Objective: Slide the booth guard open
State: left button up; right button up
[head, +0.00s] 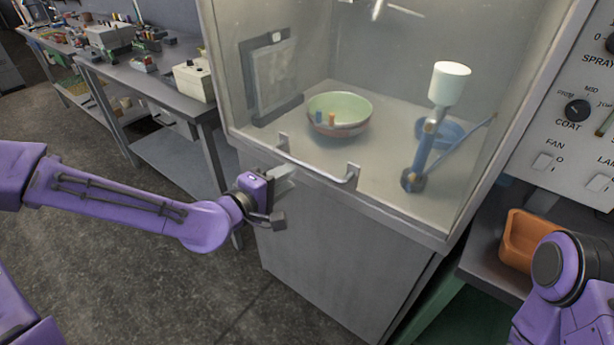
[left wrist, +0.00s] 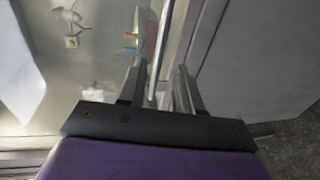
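The booth guard (head: 385,160) is a clear pane across the front of the grey booth, with its lower edge down at the sill. Its silver bar handle (head: 318,171) runs along the bottom of the pane. My left gripper (head: 284,181) is just below and in front of the left part of the handle. In the left wrist view its two fingers (left wrist: 158,88) stand apart, and a thin bright bar, seemingly the handle (left wrist: 154,75), shows between and beyond them. I cannot tell whether they touch it. Only part of my right arm shows at lower right; its gripper is out of view.
Behind the pane are a green and reddish bowl (head: 340,112) and a blue stand with a white cup (head: 449,84). A control panel (head: 570,110) and an orange bin (head: 522,238) are at the right. Workbenches (head: 150,80) stand at the left. The floor in front is clear.

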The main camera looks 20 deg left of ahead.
aim_at(306, 167)
pick_arm(q)
jog(key=x, duration=0.8)
jog(key=shift+w+d, duration=0.15)
jog(key=shift+w, duration=0.05)
grip_shut()
